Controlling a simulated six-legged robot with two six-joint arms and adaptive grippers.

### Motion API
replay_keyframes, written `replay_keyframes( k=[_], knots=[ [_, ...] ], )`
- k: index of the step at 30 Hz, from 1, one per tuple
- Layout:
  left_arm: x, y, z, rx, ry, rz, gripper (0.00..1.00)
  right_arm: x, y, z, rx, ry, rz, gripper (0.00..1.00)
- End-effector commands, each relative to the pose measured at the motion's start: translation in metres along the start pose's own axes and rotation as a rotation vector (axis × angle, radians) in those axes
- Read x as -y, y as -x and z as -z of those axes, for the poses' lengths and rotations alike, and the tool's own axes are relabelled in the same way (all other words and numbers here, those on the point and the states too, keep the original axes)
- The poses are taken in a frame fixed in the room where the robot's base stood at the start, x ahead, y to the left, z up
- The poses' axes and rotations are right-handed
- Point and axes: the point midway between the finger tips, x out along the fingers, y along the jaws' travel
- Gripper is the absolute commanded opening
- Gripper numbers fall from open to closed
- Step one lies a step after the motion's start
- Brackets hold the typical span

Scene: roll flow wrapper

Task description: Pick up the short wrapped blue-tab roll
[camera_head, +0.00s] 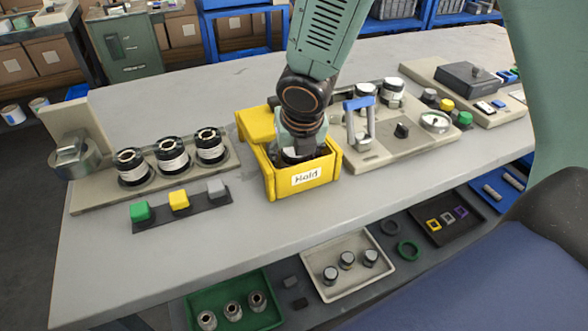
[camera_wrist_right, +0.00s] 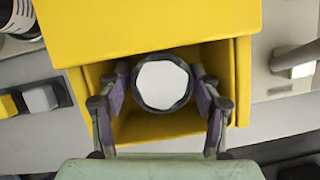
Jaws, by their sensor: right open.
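A short dark-rimmed roll with a white round end (camera_wrist_right: 162,84) stands inside the yellow "Hold" box (camera_head: 304,182), which also shows in the wrist view (camera_wrist_right: 150,27). No blue tab shows on it from here. My right gripper (camera_head: 298,153) reaches down into the box. In the wrist view its two purple-padded fingers (camera_wrist_right: 162,90) are open, one on each side of the roll and close to it. Whether the pads touch it I cannot tell. In the head view the wrist mostly hides the roll. My left gripper is not in view.
Several dark rolls with white bands (camera_head: 172,157) stand on a beige board left of the box. A strip with green, yellow and grey buttons (camera_head: 180,205) lies before them. A beige fixture with a blue handle (camera_head: 358,118) stands close right of the box.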

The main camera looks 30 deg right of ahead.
Motion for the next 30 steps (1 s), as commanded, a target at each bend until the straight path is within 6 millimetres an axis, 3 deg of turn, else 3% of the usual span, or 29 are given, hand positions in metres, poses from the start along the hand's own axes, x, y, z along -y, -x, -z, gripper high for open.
replay_keyframes(
  k=[2,9,26,30],
  knots=[
    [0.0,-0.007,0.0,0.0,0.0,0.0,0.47,0.0002,-0.0077,0.0011,-0.001,0.0,0.0,0.63],
    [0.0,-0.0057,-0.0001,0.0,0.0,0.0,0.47,0.0002,-0.0068,-0.0003,0.0,0.0,0.001,0.63],
    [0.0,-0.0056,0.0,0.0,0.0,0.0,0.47,0.0002,-0.0067,0.0,0.0,0.001,0.001,0.17],
    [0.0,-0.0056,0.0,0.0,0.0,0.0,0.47,0.0001,-0.0065,-0.0005,0.001,0.001,0.0,0.15]
  ],
)
